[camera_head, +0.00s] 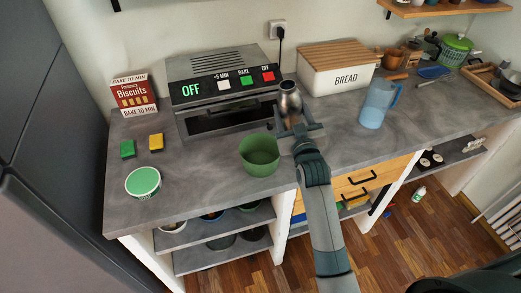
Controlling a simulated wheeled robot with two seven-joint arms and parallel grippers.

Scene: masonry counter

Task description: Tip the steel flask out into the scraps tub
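The steel flask (290,98) stands upright on the counter in front of the oven's right end, its lower part partly hidden by my gripper. My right gripper (301,128) is at the flask's lower part, with the arm reaching up from the bottom of the picture. Whether its fingers are closed on the flask or only beside it I cannot tell. A green open tub (260,154), which may be the scraps tub, stands near the counter's front edge, left of the gripper. Its inside looks plain green. My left gripper is not in view.
A toaster oven (222,88) stands behind the tub. A bread box (338,70) and a blue jug (377,103) stand to the right. A round green-topped tub (143,182), a green block (127,149), a yellow block (156,142) and a biscuit box (133,93) are at left.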

